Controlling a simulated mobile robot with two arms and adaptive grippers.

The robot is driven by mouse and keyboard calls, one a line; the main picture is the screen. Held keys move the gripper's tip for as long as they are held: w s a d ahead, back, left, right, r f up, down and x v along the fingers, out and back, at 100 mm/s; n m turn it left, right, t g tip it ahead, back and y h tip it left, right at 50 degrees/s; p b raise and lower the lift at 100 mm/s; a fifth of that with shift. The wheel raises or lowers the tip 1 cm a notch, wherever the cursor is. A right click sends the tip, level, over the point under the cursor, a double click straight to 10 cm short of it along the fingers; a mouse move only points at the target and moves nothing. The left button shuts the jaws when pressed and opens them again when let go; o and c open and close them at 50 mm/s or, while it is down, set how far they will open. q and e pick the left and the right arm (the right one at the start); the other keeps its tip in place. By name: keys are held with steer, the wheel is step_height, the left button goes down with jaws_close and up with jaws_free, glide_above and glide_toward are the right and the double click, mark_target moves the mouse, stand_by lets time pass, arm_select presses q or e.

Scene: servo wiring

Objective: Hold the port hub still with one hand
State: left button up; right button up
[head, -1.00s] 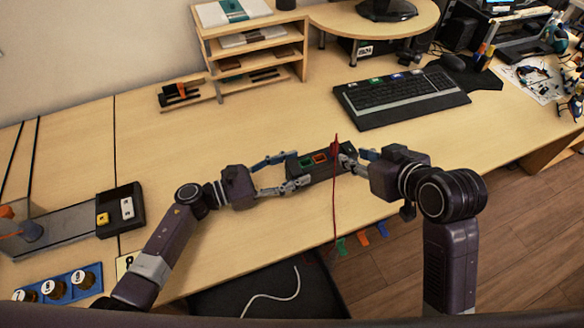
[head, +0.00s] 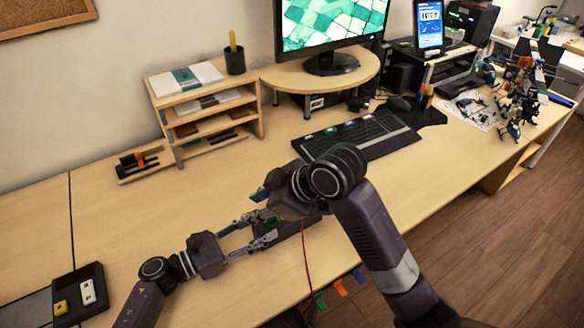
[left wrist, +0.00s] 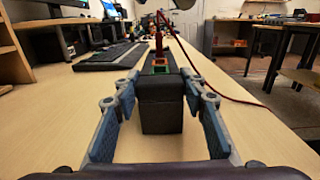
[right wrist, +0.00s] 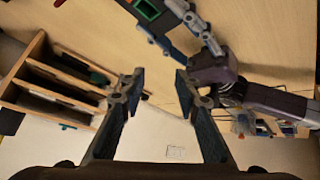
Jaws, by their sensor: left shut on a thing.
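The port hub is a dark, long block (head: 297,227) on the table, partly hidden by my right arm in the head view. The left wrist view shows its near end (left wrist: 160,108) between my left fingers, with green and orange ports on top. A red plug (left wrist: 159,46) stands upright towards its far end, with a red cable (left wrist: 222,92) trailing right. My left gripper (head: 257,230) is shut on the hub. My right gripper (right wrist: 159,80) is open and empty, above and behind the hub. Part of the hub (right wrist: 150,10) shows at the right wrist view's top edge.
Green, orange and blue tags (head: 340,288) hang at the table's front edge. A keyboard (head: 355,138) and a wooden shelf (head: 205,115) stand farther back. A dark box with yellow and white parts (head: 77,292) lies at left.

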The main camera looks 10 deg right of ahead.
steer(key=w+d+r+n+g+h, duration=0.4)
steer(key=w+d+n+g+h, duration=0.1)
steer(key=d+n+h, duration=0.35)
steer(key=shift+n+y, duration=0.35)
steer(key=shift+y, duration=0.1)
steer(key=f, duration=0.3)
steer(key=d+f, duration=0.1)
steer(key=f, duration=0.3)
steer(key=w+d+f, duration=0.1)
steer(key=f, duration=0.2)
steer(key=shift+f, duration=0.25)
steer(key=shift+c, duration=0.7)
steer(key=c, duration=0.6)
jaws_close()
